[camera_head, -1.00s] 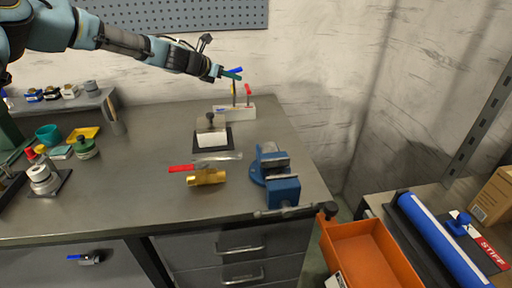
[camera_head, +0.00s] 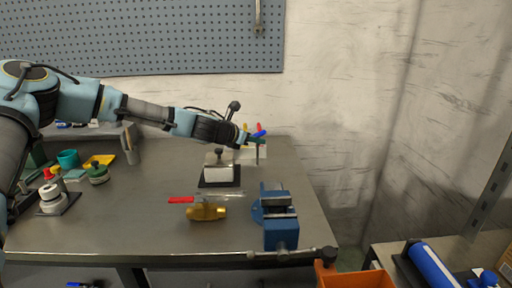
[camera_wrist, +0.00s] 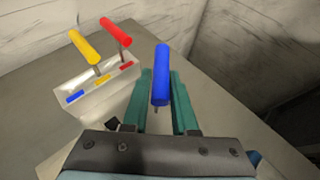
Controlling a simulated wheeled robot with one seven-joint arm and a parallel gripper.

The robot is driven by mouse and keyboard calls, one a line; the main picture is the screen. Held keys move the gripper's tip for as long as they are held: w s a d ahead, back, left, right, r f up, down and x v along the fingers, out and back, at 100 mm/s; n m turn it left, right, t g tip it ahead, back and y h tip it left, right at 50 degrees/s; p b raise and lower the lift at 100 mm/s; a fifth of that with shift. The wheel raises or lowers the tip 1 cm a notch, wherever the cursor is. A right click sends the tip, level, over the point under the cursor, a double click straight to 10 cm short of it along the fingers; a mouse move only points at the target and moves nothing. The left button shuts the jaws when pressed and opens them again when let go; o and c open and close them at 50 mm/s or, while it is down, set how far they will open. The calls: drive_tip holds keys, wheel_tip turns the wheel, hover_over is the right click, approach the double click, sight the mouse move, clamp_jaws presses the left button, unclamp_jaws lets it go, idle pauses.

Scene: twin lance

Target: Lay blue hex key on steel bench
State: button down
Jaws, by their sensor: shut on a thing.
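My gripper (camera_wrist: 162,88) is shut on the blue hex key (camera_wrist: 161,66), with its blue handle between the teal fingers. The handle points up in the wrist view; its shaft is mostly hidden. In the head view my gripper (camera_head: 257,140) and the blue handle (camera_head: 260,133) are at the back of the steel bench (camera_head: 150,215), close to the pale key holder (camera_head: 247,155). In the wrist view the holder (camera_wrist: 85,90) stands to the left, apart from the fingers. Its yellow key (camera_wrist: 84,46) and red key (camera_wrist: 116,32) stand in it; nothing stands by its blue mark.
A white block on a dark plate (camera_head: 220,174), a brass valve with a red lever (camera_head: 207,212) and a blue vise (camera_head: 279,222) stand on the bench. Small containers crowd its left end. The bench's right edge is close to the holder. Bare steel lies left of the valve.

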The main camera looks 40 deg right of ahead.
drive_tip(key=shift+f, duration=1.35)
drive_tip(key=shift+f, duration=0.2)
drive_tip(key=c, duration=0.7)
unclamp_jaws()
drive_tip(key=shift+r, duration=0.1)
drive_tip(key=b+v, duration=0.2)
drive_tip(key=v, duration=1)
drive_tip(key=shift+r, duration=0.2)
